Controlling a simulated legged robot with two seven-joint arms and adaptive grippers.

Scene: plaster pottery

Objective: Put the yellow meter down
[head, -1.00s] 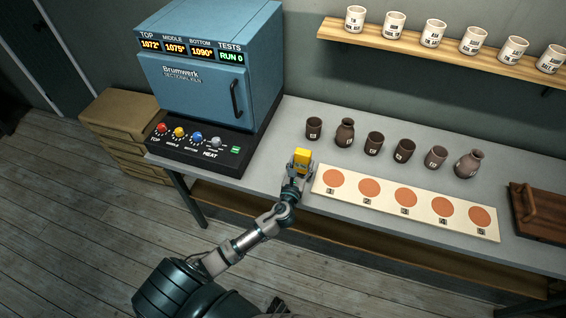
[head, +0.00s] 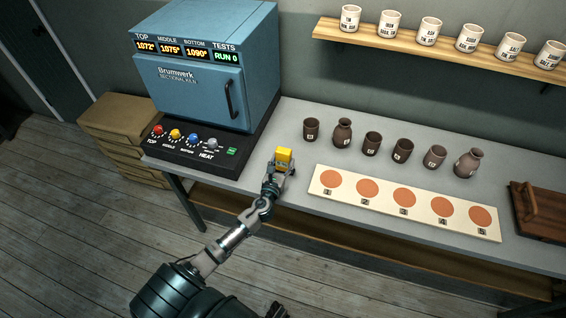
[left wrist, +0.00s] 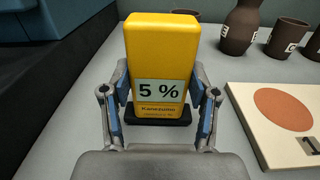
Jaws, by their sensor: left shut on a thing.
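The yellow meter (head: 284,155) is upright between the fingers of my left gripper (head: 279,167), at the left part of the grey table, between the kiln and the numbered board. In the left wrist view the meter (left wrist: 160,60) shows a label reading 5 % and a dark base. My left gripper (left wrist: 159,112) is shut on it, with a finger at each side. The base looks at or very near the table top; I cannot tell whether it touches. My right gripper is not in view.
The blue kiln (head: 205,85) with its black knob panel stands left. Several brown pots (head: 372,144) stand behind the cream board (head: 335,199) with numbered orange discs. A brown wooden tray (head: 548,222) lies at right. Bare table (head: 262,190) surrounds the meter.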

